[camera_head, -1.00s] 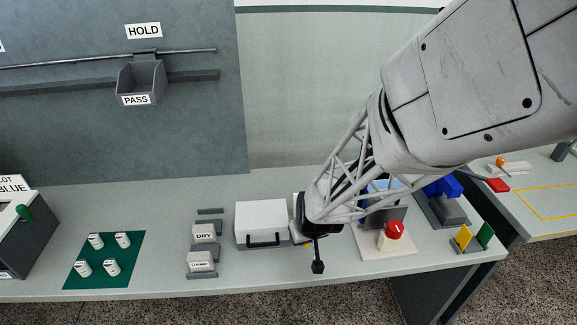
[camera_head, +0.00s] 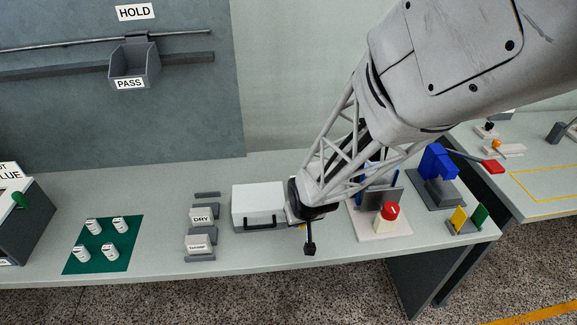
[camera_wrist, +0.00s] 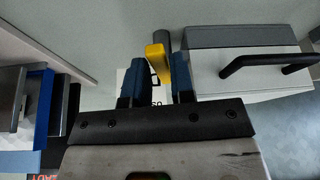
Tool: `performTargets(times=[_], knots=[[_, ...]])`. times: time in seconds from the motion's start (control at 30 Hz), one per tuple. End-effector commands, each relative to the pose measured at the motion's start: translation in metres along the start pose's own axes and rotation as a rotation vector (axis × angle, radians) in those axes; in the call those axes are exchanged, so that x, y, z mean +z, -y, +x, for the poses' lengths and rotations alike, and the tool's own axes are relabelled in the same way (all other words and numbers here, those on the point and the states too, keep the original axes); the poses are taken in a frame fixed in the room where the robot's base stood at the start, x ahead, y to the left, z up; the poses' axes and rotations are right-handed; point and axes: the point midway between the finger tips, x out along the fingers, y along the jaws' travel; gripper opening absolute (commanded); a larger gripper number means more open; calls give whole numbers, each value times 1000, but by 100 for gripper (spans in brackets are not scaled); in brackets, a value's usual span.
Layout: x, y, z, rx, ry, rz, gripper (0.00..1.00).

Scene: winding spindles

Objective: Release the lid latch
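The white box (camera_head: 258,200) with a black front handle (camera_head: 260,221) stands on the bench. A yellow latch piece shows at its right end in the head view (camera_head: 303,226), partly hidden by my wrist. In the wrist view the yellow latch (camera_wrist: 158,60) stands up between the two blue-padded fingers of my gripper (camera_wrist: 157,76). The fingers are apart, one on each side of it. A gap shows on its left side; the right finger is very close, and I cannot tell if it touches. The box and handle (camera_wrist: 265,65) fill the right of the wrist view.
A red knob on a pale base (camera_head: 389,214) and a blue fixture (camera_head: 438,162) stand right of my wrist. Blocks labelled DRY (camera_head: 201,215) and a green mat (camera_head: 105,245) with white pieces lie left. A partly hidden lettered white plate lies behind the fingers.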

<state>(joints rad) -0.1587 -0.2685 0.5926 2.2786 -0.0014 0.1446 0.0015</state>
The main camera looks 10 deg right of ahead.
Motion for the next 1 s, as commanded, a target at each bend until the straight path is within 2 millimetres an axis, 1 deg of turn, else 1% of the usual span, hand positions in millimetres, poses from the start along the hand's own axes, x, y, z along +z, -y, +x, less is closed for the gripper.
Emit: performTargets(times=[0.03,0.1,0.13,0.47,0.63,0.77,1.0], knots=[[0,0,0,0,0,0,31],[0,0,0,0,0,0,41],[0,0,0,0,0,0,43],[0,0,-1,0,0,-1,43],[0,0,-6,0,0,-1,43],[0,0,-14,0,-1,-1,43],[0,0,-38,0,-2,-1,43]])
